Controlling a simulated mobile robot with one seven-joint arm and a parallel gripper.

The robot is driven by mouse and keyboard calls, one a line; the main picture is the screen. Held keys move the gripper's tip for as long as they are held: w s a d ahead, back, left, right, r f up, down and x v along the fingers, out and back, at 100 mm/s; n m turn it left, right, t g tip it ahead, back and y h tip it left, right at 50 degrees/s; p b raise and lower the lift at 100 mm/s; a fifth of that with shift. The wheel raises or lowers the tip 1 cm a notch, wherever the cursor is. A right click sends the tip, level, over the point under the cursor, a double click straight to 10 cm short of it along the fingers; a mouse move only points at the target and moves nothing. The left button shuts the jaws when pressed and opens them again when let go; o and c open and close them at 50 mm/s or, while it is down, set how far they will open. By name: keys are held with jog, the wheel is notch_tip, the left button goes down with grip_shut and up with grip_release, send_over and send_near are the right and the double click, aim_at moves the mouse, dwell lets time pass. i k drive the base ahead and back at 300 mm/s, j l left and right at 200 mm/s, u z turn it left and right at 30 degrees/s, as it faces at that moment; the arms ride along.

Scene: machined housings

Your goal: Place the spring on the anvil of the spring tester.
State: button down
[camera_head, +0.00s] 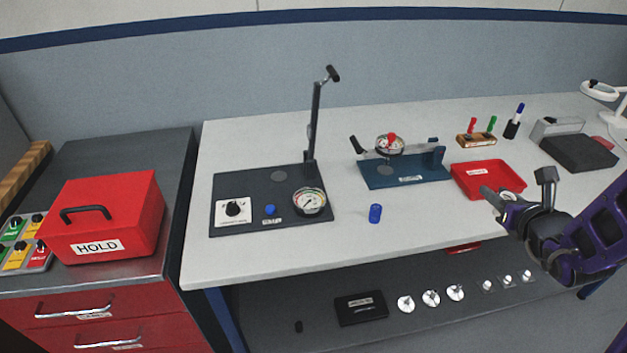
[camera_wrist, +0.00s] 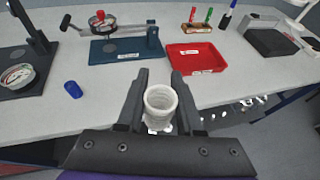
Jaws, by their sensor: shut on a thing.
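My gripper (camera_wrist: 160,92) is shut on a pale grey ribbed cylinder, which looks like the spring (camera_wrist: 161,103), standing roughly upright between the fingers. In the head view my gripper (camera_head: 500,200) is at the right, in front of the red tray, with the spring (camera_head: 487,193) at its tip. The dark device (camera_head: 250,190) at the left, with a tall raised lever and a dial, looks like the spring tester. A round grey disc (camera_head: 279,175) on its plate looks like the anvil and is bare. The gripper is well right of it.
A blue device (camera_head: 405,178) with a horizontal bar and dial stands between, and a blue cylinder (camera_head: 375,214) stands near the table front. The red tray (camera_head: 510,188) looks empty. A red HOLD box (camera_head: 105,215) sits on the left cabinet.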

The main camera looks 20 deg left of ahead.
aim_at(280, 175)
jog(key=j+u, duration=0.15)
jog(key=u, duration=0.2)
jog(key=j+u, duration=0.15)
jog(key=u, duration=0.25)
jog(key=i+j, duration=0.1)
jog(key=j, duration=0.9)
jog(key=i, duration=0.05)
